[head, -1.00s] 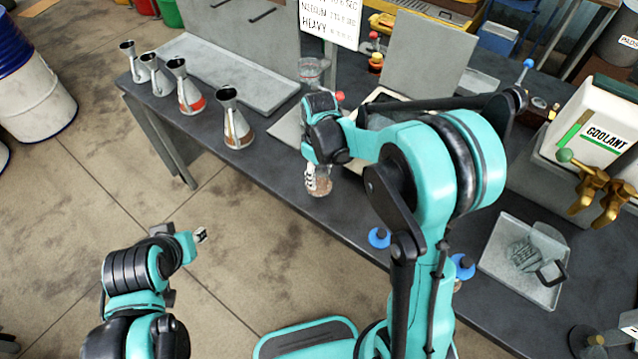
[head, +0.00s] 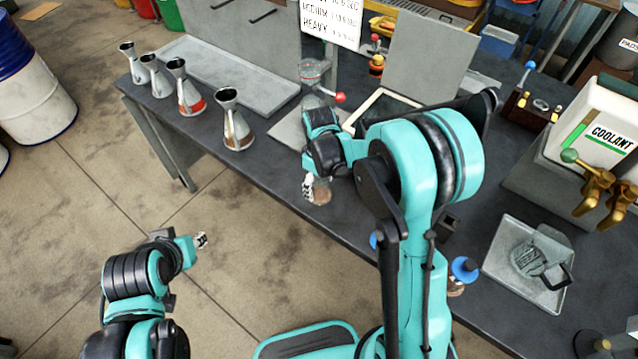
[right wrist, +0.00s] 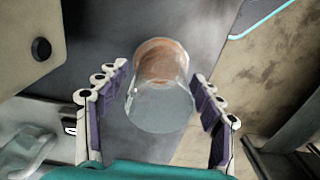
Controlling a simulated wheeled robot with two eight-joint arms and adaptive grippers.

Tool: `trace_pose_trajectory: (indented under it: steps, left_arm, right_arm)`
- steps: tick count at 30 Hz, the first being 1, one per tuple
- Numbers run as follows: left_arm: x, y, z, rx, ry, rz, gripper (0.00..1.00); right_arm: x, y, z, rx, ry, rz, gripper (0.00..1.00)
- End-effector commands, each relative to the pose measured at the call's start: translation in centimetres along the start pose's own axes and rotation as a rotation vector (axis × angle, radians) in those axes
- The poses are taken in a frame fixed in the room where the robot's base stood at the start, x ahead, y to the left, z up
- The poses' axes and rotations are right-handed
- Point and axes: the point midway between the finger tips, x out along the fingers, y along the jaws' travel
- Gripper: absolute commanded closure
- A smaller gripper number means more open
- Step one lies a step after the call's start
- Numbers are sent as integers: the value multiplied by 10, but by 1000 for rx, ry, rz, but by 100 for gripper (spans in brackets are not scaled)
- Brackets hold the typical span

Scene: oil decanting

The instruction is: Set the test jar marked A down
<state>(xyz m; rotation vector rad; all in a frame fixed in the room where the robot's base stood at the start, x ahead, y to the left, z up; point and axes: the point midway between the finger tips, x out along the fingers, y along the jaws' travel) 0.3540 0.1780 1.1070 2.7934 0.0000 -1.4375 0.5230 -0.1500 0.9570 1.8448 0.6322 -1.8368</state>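A clear jar with brown oil in its bottom (head: 322,191) appears to stand upright on the dark bench near its front edge. It also shows in the right wrist view (right wrist: 160,95), with its clear part nearer the camera. I cannot read a letter on it. My right gripper (head: 314,186) is around the jar. In the right wrist view its two fingers (right wrist: 158,98) are spread on either side, with narrow gaps to the glass. My left gripper (head: 201,240) hangs over the floor, away from the bench; its finger opening is too small to tell.
Several metal funnel-topped vessels (head: 236,125) stand along the bench at left, by a grey tray (head: 225,72). A blue-capped jar (head: 464,270) and a tray with a grey part (head: 500,265) are at right. A coolant container (head: 600,130) stands behind. Bare bench (head: 270,170) lies left of the jar.

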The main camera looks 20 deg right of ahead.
Motion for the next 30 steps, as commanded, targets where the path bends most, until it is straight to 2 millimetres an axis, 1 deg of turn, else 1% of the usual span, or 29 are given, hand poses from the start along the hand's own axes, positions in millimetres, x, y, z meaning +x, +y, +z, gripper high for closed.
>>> trace_pose_trajectory:
  steps: [5,9,11,18,21,24,30]
  left_arm:
    - [0,0,0,0,0,0,67]
    - [-5,0,-4,0,0,0,67]
    - [-7,0,-5,0,0,0,67]
    - [-17,0,-12,0,0,0,67]
    - [-21,0,-15,0,0,0,67]
    - [-23,0,-16,0,0,0,67]
    - [-25,0,-18,0,0,0,67]
  right_arm:
    - [-1,0,0,0,0,0,33]
    - [-10,0,0,0,0,0,33]
    - [-19,0,0,0,0,0,33]
    - [-73,0,0,0,0,0,33]
    - [-94,0,0,0,0,0,33]
    - [-109,0,0,0,0,0,33]
    - [-126,-1,3,10,7,5,33]
